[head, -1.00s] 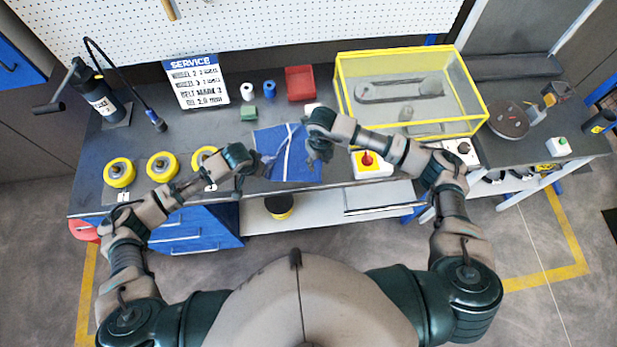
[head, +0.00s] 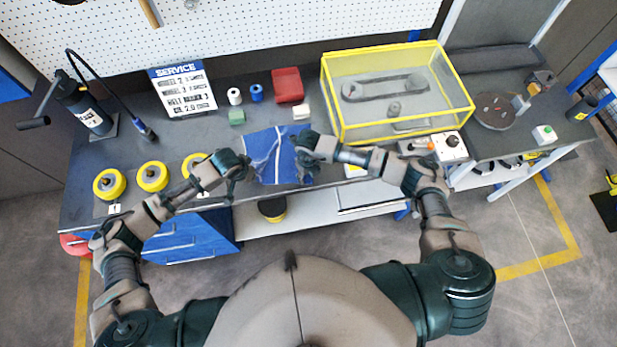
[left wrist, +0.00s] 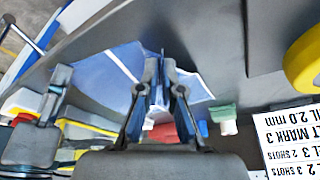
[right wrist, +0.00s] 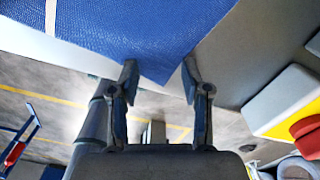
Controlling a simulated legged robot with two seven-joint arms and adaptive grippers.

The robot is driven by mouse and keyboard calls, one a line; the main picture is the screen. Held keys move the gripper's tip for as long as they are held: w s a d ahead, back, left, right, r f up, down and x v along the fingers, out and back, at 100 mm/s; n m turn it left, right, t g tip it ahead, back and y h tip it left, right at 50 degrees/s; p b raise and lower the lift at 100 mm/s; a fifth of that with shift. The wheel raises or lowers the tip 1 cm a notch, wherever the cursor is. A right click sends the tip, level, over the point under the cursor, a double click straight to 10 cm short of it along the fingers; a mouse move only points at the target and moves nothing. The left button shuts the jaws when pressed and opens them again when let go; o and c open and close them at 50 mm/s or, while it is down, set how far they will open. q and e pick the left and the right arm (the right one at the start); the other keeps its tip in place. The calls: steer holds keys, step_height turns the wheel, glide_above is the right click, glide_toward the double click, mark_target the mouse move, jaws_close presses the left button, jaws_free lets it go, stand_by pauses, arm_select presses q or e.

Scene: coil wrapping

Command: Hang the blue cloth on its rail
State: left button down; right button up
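The blue cloth (head: 277,150) with pale lines lies across the front of the bench in the head view, between my two grippers. My left gripper (head: 243,168) is at its left side; in the left wrist view its fingertips (left wrist: 158,78) are close together with a raised fold of the cloth (left wrist: 108,75) pinched between them. My right gripper (head: 306,168) is at the cloth's right side. In the right wrist view its fingers (right wrist: 158,82) are apart, with a corner of the cloth (right wrist: 150,35) showing between and beyond them. I cannot make out the rail.
A yellow-framed clear case (head: 398,95) stands behind my right forearm. A red bin (head: 288,85), small spools and a green block (head: 236,117) sit behind the cloth. Yellow wheels (head: 152,176) line the left front.

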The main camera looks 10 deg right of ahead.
steer(key=shift+a, duration=0.7)
steer(key=shift+s+d+f, duration=0.2)
steer(key=shift+d, duration=0.45)
jaws_close()
steer(key=shift+a, duration=0.4)
steer(key=shift+d, duration=0.25)
steer(key=shift+s, duration=0.1)
steer(key=r, duration=0.4)
steer(key=shift+w+a+r, duration=0.1)
steer(key=shift+w+r, duration=0.05)
steer(key=shift+w, duration=0.2)
steer(key=shift+s+r, duration=0.15)
steer(key=shift+r, duration=0.35)
